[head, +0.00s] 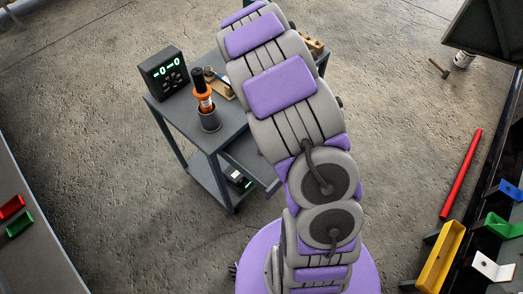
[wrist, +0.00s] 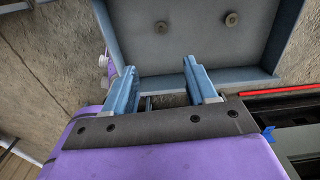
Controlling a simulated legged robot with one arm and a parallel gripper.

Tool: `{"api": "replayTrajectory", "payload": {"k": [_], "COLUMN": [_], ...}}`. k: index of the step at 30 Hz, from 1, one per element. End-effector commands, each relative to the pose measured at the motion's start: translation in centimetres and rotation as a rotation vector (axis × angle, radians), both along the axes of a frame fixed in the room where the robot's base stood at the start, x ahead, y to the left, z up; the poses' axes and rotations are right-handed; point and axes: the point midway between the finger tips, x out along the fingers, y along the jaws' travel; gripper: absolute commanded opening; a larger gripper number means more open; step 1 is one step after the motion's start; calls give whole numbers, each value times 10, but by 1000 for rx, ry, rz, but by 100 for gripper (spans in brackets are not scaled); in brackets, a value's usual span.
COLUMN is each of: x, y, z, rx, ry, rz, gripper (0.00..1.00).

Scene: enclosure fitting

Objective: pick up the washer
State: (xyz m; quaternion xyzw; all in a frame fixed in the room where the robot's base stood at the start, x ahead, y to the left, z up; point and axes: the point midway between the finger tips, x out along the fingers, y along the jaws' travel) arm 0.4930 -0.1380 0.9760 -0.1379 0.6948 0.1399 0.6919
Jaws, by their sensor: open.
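In the wrist view, my gripper (wrist: 160,68) is open, with two blue-grey fingers apart and nothing seen between their tips. Beyond them is a shallow blue-grey enclosure or tray (wrist: 185,57) with raised edges. Two small round pieces are on its flat face: a brownish one (wrist: 232,19) with a darker centre at upper right, and a smaller one (wrist: 161,27) ahead of the fingertips. Either could be the washer; I cannot tell which. The fingertips look short of both. In the head view my gripper is hidden behind my arm, and I see no washer.
A grey cart (head: 188,118) holds a display box (head: 164,74) and an orange-black tool (head: 202,92) in a cup. A red bar (head: 461,174), yellow bin (head: 441,256) and hammer (head: 438,68) are at right. The floor left of the cart is clear.

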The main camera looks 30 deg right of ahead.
Motion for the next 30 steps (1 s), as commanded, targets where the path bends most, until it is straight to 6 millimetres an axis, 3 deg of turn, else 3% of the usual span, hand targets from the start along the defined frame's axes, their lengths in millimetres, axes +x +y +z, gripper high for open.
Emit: {"api": "replayTrajectory", "payload": {"k": [8, 22, 30], "x": [4, 2, 2], "y": [-2, -1, -2], "z": [-24, -115, -134], "rx": [1, 2, 1], "ry": [-3, 1, -2], "rz": [-50, -47, -46], "gripper": [57, 57, 57]}}
